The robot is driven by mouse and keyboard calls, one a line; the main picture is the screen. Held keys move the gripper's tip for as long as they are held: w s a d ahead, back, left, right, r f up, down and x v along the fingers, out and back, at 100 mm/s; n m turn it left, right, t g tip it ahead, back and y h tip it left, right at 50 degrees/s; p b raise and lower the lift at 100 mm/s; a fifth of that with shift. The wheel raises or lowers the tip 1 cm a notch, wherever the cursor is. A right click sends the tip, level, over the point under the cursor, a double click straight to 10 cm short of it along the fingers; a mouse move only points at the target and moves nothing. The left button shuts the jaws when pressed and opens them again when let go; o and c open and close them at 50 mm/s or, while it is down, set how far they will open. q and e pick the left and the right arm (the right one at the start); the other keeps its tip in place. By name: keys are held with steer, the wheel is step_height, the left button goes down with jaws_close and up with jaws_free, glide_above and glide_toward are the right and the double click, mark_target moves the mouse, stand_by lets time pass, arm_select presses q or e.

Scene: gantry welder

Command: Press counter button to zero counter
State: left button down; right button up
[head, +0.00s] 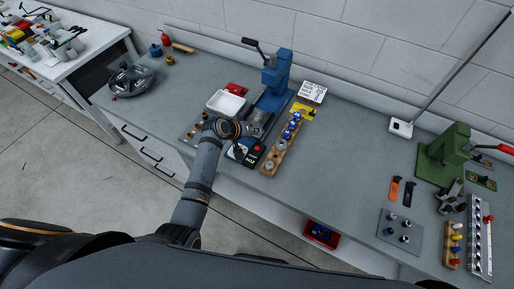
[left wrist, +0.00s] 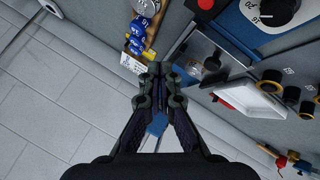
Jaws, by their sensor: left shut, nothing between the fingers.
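A blue control box (head: 236,153) with a dark front stands on the bench by the blue press. A red button (head: 257,149) sits at its right side. White characters on its front are too small to read. In the left wrist view the red button (left wrist: 205,4) is cut by the top edge, beside a round black dial (left wrist: 281,10). My left gripper (head: 238,131) is over the back of the box, up and left of the red button, and hides part of it. In the left wrist view its fingertips (left wrist: 160,72) are shut together and empty, apart from the button. My right gripper is out of view.
The blue press (head: 273,82) stands behind the box. A white tray (head: 226,103) is to its left, and a wooden rack (head: 270,164) with several round parts to its right. A green press (head: 442,157) stands far right. Bench between rack and green press is mostly clear.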

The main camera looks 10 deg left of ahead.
mark_target(255, 149)
arm_select(q)
steer(key=shift+f, duration=0.15)
step_height(255, 149, down, 8)
steer(key=b, duration=0.7)
steer(key=shift+f+b, duration=0.25)
steer(key=shift+b, duration=0.1)
steer(key=shift+f, duration=0.1)
stand_by(0.7)
steer(key=shift+f, duration=0.3)
steer(key=shift+f+b, duration=0.4)
steer(key=shift+f, duration=0.1)
stand_by(0.5)
steer(key=shift+r, duration=0.1)
steer(key=shift+s+r+p, duration=0.1)
steer(key=shift+r+p, duration=0.7)
steer(key=shift+p, duration=0.2)
